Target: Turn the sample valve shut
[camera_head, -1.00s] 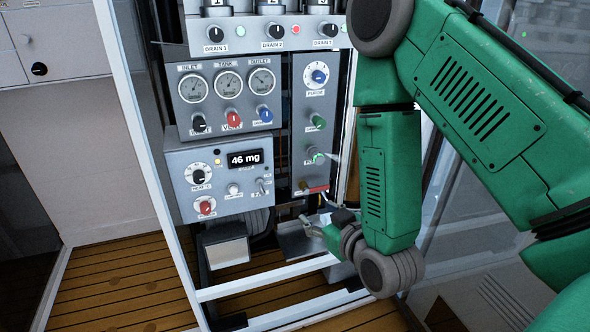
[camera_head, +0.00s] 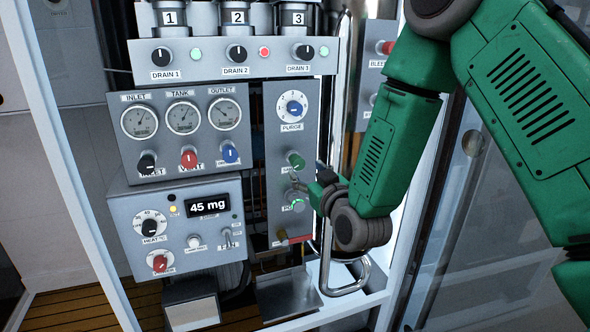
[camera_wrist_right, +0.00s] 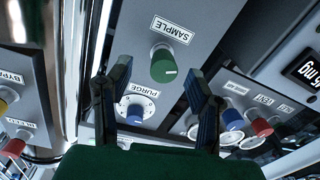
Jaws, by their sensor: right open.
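The sample valve is a green knob (camera_head: 295,160) on the narrow grey panel, below the purge dial (camera_head: 294,104). In the right wrist view, which is upside down, the green knob (camera_wrist_right: 164,66) has a white mark on its face and stands beside the SAMPLE label (camera_wrist_right: 172,30). My right gripper (camera_head: 296,187) is open, close to the panel and just below the knob in the head view. In the right wrist view the knob appears between my two fingers (camera_wrist_right: 158,78); no contact is visible. My left gripper is not in view.
A second, pale green knob or button (camera_head: 297,201) sits right by my fingers. Inlet, vent (camera_head: 188,158) and outlet knobs are to the left, with a display (camera_head: 208,206) reading 45 mg below. A metal tube loop (camera_head: 345,285) and white frame bar lie close under my wrist.

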